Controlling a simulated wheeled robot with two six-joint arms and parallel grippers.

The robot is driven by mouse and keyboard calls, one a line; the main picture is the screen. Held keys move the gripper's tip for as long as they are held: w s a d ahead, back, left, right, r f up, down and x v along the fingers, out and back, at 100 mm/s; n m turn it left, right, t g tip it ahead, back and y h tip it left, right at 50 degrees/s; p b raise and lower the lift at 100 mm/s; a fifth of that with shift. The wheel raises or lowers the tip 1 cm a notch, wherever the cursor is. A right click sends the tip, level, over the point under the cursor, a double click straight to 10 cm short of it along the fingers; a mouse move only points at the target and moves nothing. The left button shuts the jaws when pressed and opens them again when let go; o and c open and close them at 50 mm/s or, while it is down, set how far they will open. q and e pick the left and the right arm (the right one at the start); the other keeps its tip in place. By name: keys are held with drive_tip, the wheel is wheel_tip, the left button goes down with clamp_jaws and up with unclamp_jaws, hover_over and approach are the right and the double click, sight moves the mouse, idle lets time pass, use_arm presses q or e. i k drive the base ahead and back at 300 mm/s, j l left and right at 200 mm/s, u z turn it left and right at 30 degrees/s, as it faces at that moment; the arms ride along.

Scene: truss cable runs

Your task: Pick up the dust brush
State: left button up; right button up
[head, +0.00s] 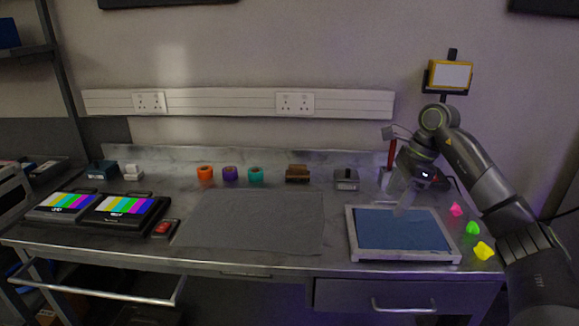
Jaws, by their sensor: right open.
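No thing shows plainly as the dust brush. A small brown block-like object (297,173) at the back middle of the bench could be a brush, but it is too small to tell. A thin red upright thing (391,153) stands behind my right gripper, partly hidden by it; it may be a handle. My right gripper (404,205) is open, pointing down over the back part of the blue-padded tray (352,235), with nothing seen between its fingers. My left gripper is out of view.
A grey mat (255,222) lies clear in the middle. Orange, purple and teal rolls (229,173) and a grey box (346,179) stand behind it. Two colour-bar screens (122,212) are at left. Pink, green and yellow pieces (483,251) lie right of the tray.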

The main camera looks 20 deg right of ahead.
sight(296, 171)
drive_tip(key=i, duration=1.4)
